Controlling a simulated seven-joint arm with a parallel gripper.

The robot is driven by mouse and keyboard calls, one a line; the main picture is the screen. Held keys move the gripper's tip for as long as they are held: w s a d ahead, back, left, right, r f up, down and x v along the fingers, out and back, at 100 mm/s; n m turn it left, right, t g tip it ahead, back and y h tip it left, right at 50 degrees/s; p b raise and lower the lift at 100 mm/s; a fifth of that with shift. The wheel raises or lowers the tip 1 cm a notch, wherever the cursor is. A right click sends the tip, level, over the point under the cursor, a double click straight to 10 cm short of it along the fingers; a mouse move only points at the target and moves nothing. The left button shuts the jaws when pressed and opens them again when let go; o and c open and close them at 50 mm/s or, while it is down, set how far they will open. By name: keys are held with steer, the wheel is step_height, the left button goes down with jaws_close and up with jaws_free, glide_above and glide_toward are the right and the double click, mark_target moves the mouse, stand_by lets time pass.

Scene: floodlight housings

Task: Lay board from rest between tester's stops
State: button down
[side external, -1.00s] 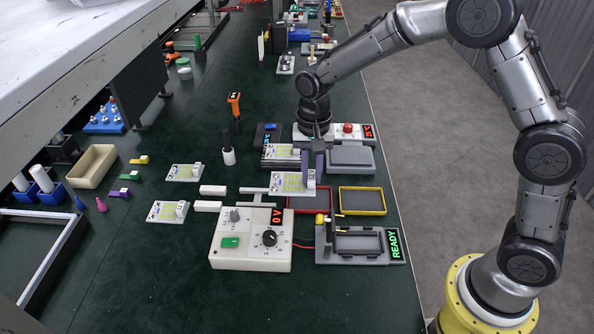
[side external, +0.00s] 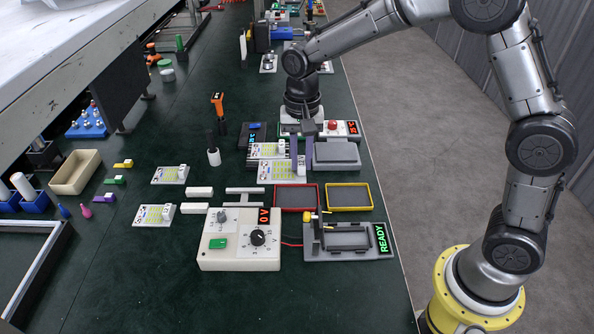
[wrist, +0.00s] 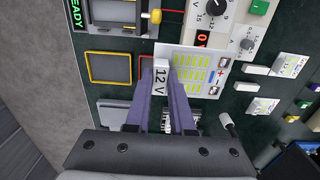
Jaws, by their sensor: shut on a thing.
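My gripper (side external: 301,170) is shut on a white block labelled 12 V (wrist: 160,80) at one end of a light board (side external: 276,171) with yellow patches. The board also shows in the wrist view (wrist: 191,72). It appears level and raised above the bench, behind the red and yellow trays. The grey tester (side external: 313,255) lies at the front right, with a dark framed bed, a yellow-knobbed post (side external: 317,217) and a READY display (side external: 382,239). Its bed looks empty. A pale H-shaped stand (side external: 244,197), which may be the rest, has nothing on it.
A red tray (side external: 296,185) and a yellow tray (side external: 348,184) lie between board and tester. The power supply (side external: 215,255) reading 0 V stands left of the tester. Two similar boards (side external: 170,175) (side external: 154,215) lie left. Another board (side external: 268,149) is behind the held one.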

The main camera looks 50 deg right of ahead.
steer(key=shift+s+d+r, duration=0.1)
steer(key=shift+s+r, duration=0.05)
steer(key=shift+r, duration=0.75)
steer(key=s+d, duration=0.3)
steer(key=s, duration=0.4)
steer(key=s+d, duration=0.3)
steer(key=s, duration=0.5)
steer(key=shift+d+f, duration=0.1)
steer(key=shift+f, duration=8.2)
steer(key=shift+f, duration=0.7)
steer(key=c, duration=0.7)
jaws_free()
steer(key=shift+r, duration=0.1)
